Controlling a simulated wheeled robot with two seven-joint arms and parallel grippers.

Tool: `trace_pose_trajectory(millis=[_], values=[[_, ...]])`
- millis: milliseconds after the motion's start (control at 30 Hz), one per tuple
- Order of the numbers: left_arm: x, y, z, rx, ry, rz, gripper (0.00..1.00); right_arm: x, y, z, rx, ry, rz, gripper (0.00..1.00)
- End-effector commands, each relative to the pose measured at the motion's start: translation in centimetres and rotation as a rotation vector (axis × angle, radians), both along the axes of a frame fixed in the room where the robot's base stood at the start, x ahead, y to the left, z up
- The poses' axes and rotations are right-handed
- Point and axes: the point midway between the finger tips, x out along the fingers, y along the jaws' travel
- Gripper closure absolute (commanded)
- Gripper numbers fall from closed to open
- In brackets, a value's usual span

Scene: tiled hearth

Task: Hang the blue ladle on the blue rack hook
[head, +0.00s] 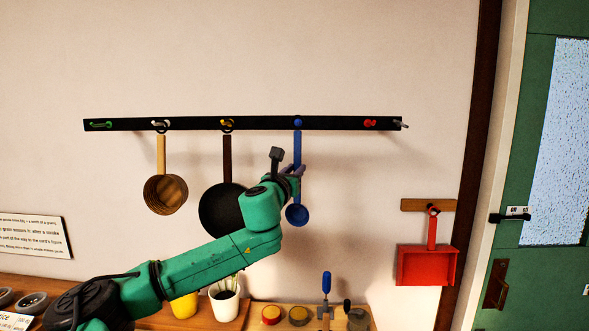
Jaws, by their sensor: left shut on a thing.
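The blue ladle (297,214) is upright in front of the wall, bowl down, its handle rising to the blue rack hook (298,122). My left gripper (297,171) is shut on the ladle's handle, a little above the bowl. The handle's top end overlaps the hook in the picture. I cannot tell whether the ladle's loop is around the hook or only in front of it. The black rack (262,123) runs along the wall with several coloured hooks. My right gripper is not in view.
A wooden-handled pan (166,195) and a black frying pan (216,211) hang left of the ladle. The red hook (370,123) is empty. A red dustpan (427,266) hangs at the right. Cups, jars and a blue-handled tool (326,283) stand below.

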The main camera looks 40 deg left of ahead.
Motion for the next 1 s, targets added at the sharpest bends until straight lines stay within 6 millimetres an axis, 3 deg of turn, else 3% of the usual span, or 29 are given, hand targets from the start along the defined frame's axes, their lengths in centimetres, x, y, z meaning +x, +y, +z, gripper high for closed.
trace_pose_trajectory(millis=[700,733,800,1000], values=[[0.42,0.30,-0.73,0.000,-0.002,-0.001,1.00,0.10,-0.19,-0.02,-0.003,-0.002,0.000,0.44],[0.42,0.30,-0.73,0.000,-0.002,-0.001,0.66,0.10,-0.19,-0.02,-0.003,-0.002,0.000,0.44],[0.42,0.30,-0.74,0.000,-0.001,-0.001,0.39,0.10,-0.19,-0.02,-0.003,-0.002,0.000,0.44],[0.42,0.30,-0.76,0.000,-0.001,-0.001,0.38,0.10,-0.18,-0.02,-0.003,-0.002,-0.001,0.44]])
